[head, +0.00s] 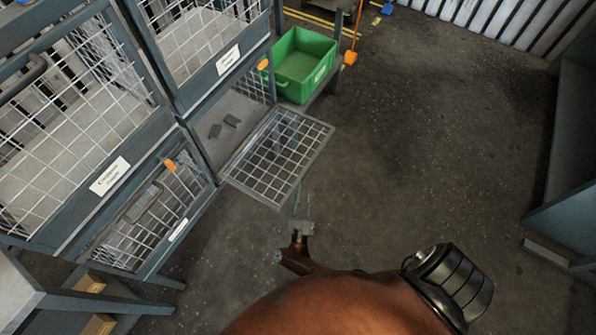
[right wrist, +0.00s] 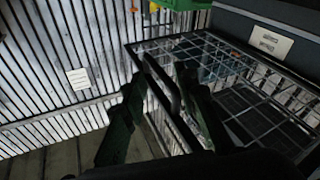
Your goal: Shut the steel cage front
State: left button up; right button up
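The steel cage front (head: 254,163) is a wire mesh panel in a grey frame. It stands open, swung outward from the lower compartment of the rack. It also shows at the right in the right wrist view (right wrist: 228,62). My right gripper (head: 303,200) is at the panel's outer, lower end in the head view. In the right wrist view its two dark fingers (right wrist: 165,100) are apart. A dark handle bar (right wrist: 163,82) shows between them; I cannot tell whether they touch it. My left gripper is not in view.
The open compartment (head: 238,107) holds small dark flat pieces (head: 232,120). A green bin (head: 303,65) stands beyond it. Other mesh fronts (head: 75,125) at left are shut. Bare floor (head: 420,150) lies right of the panel, with a grey cabinet (head: 565,210) at far right.

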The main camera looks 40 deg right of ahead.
jog(key=w+d+r+m+g+h+b, duration=0.1)
jog(key=m+g+h+b, duration=0.1)
jog(key=m+b, duration=0.1)
jog(key=w+d+m+g+h+b, duration=0.1)
jog(key=w+m+g+h+b, duration=0.1)
jog(key=m+g+h+b, duration=0.1)
jog(key=w+d+r+m+g+h+b, duration=0.1)
jog(key=w+m+g+h+b, duration=0.1)
jog(key=m+g+b, duration=0.1)
jog(key=shift+d+r+m+b, duration=0.35)
jog(key=shift+m+b, duration=0.1)
jog(key=shift+m, duration=0.45)
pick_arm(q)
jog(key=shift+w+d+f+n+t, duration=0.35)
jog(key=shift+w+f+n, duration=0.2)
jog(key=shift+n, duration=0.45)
pick_arm(e)
jog(key=shift+w+d+r, duration=0.15)
jog(key=shift+d+r, duration=0.05)
jog(key=shift+d, duration=0.35)
jog(key=shift+c, duration=0.4)
grip_shut()
